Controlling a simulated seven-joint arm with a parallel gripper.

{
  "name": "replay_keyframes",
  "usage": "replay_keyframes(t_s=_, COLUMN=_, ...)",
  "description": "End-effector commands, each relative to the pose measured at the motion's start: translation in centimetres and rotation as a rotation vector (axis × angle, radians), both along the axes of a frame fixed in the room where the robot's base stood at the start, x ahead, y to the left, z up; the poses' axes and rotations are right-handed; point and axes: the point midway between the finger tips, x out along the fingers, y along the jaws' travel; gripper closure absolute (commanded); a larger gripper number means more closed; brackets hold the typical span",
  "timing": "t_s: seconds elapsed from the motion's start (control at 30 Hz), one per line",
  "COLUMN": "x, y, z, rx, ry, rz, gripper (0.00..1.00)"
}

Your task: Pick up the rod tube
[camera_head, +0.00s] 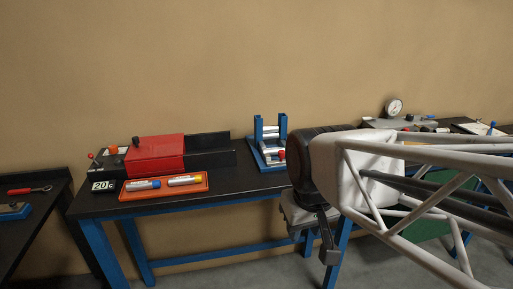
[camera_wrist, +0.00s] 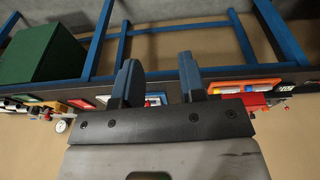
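I cannot read which one is the rod tube. My gripper (camera_head: 328,245) hangs at the table's right end, well to the right of the tray and apart from it. In the wrist view my gripper (camera_wrist: 157,72) shows two fingers spread apart with nothing between them. The orange tray (camera_wrist: 249,85) shows there at the right, beyond the fingers.
A red and black machine (camera_head: 155,155) stands behind the tray, with a "20" display (camera_head: 103,186) beside it. A blue stand with metal rollers (camera_head: 268,143) is between the tray and my arm. A side table with a red wrench (camera_head: 30,190) is at left. A gauge (camera_head: 394,107) is at right.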

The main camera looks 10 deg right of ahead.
Motion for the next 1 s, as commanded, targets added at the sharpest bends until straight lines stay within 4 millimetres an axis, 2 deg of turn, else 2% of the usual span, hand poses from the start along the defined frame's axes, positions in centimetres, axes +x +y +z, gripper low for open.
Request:
replay_keyframes(t_s=0.5, x=11.2, y=-1.2, z=5.0, rx=-0.047, ry=0.111, rz=0.262, gripper=0.62)
replay_keyframes(t_s=1.0, x=22.8, y=-2.8, z=7.5, rx=-0.062, ry=0.217, rz=0.531, gripper=0.62)
